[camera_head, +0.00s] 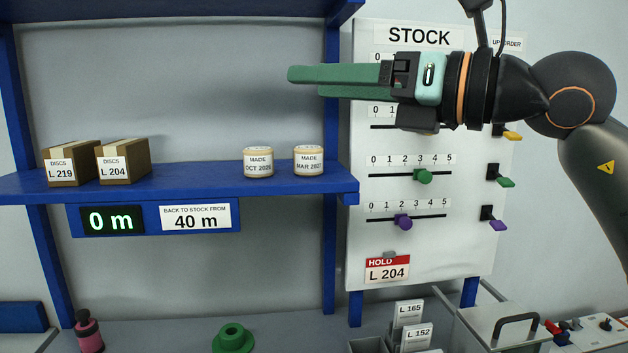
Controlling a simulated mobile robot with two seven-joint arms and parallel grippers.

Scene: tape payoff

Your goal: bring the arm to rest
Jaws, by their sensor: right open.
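My right gripper (306,82) is raised in front of the upper part of the stock board (420,262), its green fingers pointing left past the board's left edge. The fingers are open and nothing shows between them. My right arm comes in from the right side. The gripper and arm hide part of the board's upper scales. My left gripper is not in view.
Below are a "0 m" display (111,221), a pink bottle (88,331), a green reel (233,340) and labelled cards (409,313). Space left of the fingers is clear.

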